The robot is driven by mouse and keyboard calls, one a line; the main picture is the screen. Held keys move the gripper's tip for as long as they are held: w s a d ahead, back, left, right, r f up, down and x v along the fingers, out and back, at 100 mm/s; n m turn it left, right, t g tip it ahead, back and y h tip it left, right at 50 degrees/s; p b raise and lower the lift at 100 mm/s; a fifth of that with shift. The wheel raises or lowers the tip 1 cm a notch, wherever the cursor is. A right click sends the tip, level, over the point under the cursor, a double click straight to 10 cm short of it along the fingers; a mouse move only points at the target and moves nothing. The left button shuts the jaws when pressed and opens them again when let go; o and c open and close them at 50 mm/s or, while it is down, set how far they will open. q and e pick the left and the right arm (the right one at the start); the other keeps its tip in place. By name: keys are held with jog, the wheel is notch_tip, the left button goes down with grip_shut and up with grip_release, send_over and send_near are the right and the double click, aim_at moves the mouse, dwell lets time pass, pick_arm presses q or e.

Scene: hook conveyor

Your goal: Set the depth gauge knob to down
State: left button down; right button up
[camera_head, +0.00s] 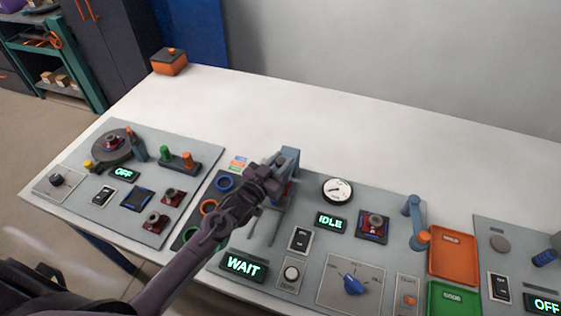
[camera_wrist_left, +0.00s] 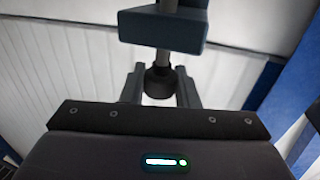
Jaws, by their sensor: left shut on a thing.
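My left gripper (camera_head: 276,176) is at the blue-grey stand (camera_head: 290,158) on the middle panel. The left wrist view shows a blue-grey block (camera_wrist_left: 162,30) with a grey rod below it. A dark knob (camera_wrist_left: 160,82) on the rod sits between my left gripper's fingers (camera_wrist_left: 160,90), which are shut on it. In the head view my gripper hides the knob and most of the stand. I cannot tell the knob's setting. A round white dial (camera_head: 337,190) stands right of the gripper. My right gripper is not in view.
Orange (camera_head: 453,252) and green (camera_head: 455,301) trays lie to the right. An orange box (camera_head: 169,65) stands at the far left corner.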

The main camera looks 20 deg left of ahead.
pick_arm(q)
notch_tip(320, 180, down, 2)
jog(key=shift+f+b, duration=0.25)
jog(key=shift+b, duration=0.65)
jog(key=shift+s+r, duration=0.1)
jog(key=c, duration=1.1)
grip_release()
jog(key=b+v, duration=0.1)
jog(key=v, duration=0.5)
jog(key=shift+s+a, duration=0.15)
jog(key=shift+s, duration=0.15)
jog(key=shift+s+a, duration=0.15)
jog(key=shift+s, duration=0.4)
